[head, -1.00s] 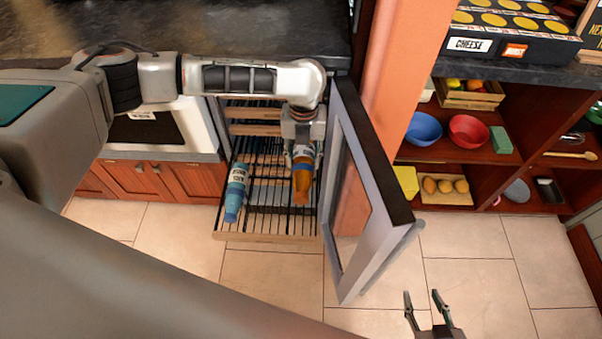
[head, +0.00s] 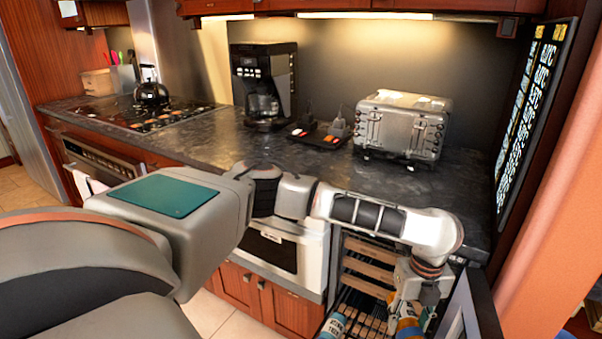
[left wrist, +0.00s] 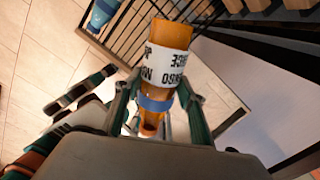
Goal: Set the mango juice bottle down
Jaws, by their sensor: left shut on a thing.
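The mango juice bottle (head: 408,329), orange with a white label, is at the bottom of the head view, partly cut off. In the left wrist view the bottle (left wrist: 174,62) lies between the two fingers of my left gripper (left wrist: 156,100), which is shut on it. In the head view my left gripper (head: 414,296) is over the slatted rack of the open cooler (head: 368,270). The rack's slats (left wrist: 136,28) show beside the bottle in the wrist view. I cannot tell whether the bottle touches them. My right gripper is not clearly in view.
A blue bottle (head: 333,326) lies on the rack, left of the mango bottle. The cooler's open door (head: 470,312) stands close on the right. The dark countertop (head: 330,165) above holds a coffee maker (head: 262,85) and a toaster (head: 402,122).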

